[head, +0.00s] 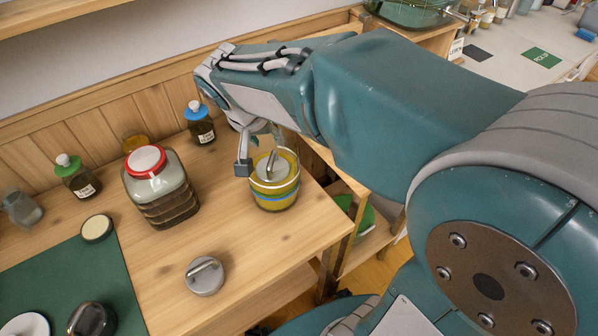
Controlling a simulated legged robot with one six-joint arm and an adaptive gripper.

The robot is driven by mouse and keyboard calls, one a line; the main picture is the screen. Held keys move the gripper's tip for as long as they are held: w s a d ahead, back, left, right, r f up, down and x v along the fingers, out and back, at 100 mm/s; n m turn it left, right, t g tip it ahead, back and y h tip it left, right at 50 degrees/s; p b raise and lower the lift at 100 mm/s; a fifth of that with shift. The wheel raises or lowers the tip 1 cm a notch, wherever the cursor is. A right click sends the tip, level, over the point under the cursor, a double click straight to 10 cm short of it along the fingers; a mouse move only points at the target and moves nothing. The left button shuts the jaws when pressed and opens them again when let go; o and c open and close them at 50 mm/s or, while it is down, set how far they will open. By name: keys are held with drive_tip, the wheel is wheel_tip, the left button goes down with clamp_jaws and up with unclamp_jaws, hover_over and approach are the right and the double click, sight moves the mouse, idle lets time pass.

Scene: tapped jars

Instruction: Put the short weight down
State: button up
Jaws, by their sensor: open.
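A grey round weight with a bar handle (271,168) sits in the mouth of a glass jar (274,200) with yellow and blue bands. A second grey weight with a handle (205,275) lies on the wooden table near its front edge. I cannot tell from this view which one is the short weight. My gripper (262,158) is open at the banded jar. One finger is at the jar's left rim; the other is partly hidden behind the jar's top and my wrist. Nothing is clearly held between the fingers.
A red-lidded jar (160,190) stands left of the banded jar, and a blue-capped bottle (200,124) behind it. A green-capped bottle (77,178) and a round lid (97,228) are further left. A dark knobbed object (92,318) is on the green mat (60,275).

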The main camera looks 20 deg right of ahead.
drive_tip(key=s+d+r+n+t+y, duration=0.1)
drive_tip(key=s+n, duration=0.1)
drive_tip(key=s, duration=0.5)
drive_tip(key=s+d+r+n+t+y, duration=0.1)
drive_tip(key=s+n+y, duration=0.1)
drive_tip(key=s, duration=0.6)
drive_tip(key=shift+s+d+n+t, duration=0.2)
drive_tip(key=shift+d+n+t, duration=0.15)
drive_tip(key=shift+n, duration=0.25)
drive_tip(key=shift+a, duration=0.15)
